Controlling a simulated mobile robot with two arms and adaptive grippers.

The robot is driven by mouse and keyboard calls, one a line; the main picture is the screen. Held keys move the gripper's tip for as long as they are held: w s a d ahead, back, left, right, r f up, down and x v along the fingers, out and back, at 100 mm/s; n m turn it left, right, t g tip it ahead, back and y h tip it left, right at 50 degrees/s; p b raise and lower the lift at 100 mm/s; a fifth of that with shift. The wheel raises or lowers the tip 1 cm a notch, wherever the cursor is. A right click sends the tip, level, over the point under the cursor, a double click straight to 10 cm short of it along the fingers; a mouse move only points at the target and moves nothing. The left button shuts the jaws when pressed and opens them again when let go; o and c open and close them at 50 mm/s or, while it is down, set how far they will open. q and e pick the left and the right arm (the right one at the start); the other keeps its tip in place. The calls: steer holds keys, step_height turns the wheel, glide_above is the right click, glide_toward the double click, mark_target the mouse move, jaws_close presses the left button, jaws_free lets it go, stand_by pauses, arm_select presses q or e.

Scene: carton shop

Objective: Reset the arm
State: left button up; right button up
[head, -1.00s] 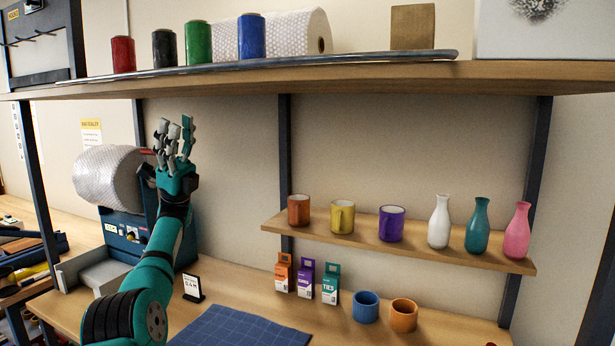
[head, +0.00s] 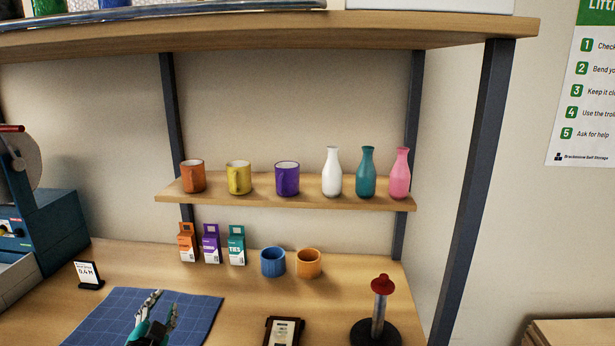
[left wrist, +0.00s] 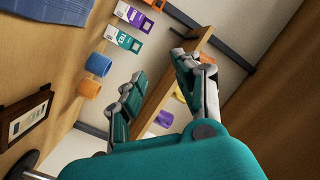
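My left gripper (head: 158,312) shows at the bottom of the head view, low in front of the blue cutting mat (head: 205,304). Its fingers point up and stand apart with nothing between them. In the left wrist view the gripper (left wrist: 160,85) has its fingers spread, with the shelf and mugs beyond the gap. The rest of the left arm is below the head view's edge. My right gripper is in neither view.
A shelf (head: 290,203) holds mugs and vases. A red-topped post (head: 381,310) and a dark framed card (head: 284,331) are at the front right.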

arm_select(q)
steer(key=s+d+f+n+g, duration=0.1)
steer(key=s+d+f+g, duration=0.2)
steer(key=s+f, duration=0.4)
steer(key=s+d+f+n+g, duration=0.25)
steer(key=s+f, duration=0.25)
steer(key=s, duration=0.4)
steer(key=s+d+f+n+g+h, duration=0.1)
steer(key=s+d+f+g, duration=0.2)
steer(key=s, duration=0.8)
steer(key=s+d+n+g+h, duration=0.1)
steer(key=s+d+g, duration=0.35)
steer(key=s, duration=0.65)
step_height(320, 180, down, 26)
steer(key=g+b, duration=0.1)
steer(key=g, duration=0.1)
steer(key=s+a+f, duration=0.1)
steer(key=s+f, duration=0.8)
steer(key=s+a+f+g+b, duration=0.1)
steer(key=s+a+f, duration=0.1)
steer(key=s+f, duration=0.7)
steer(key=shift+s+a+f+m+b, duration=0.15)
steer(key=shift+a+f+m+b, duration=0.15)
steer(key=shift+f+m, duration=0.25)
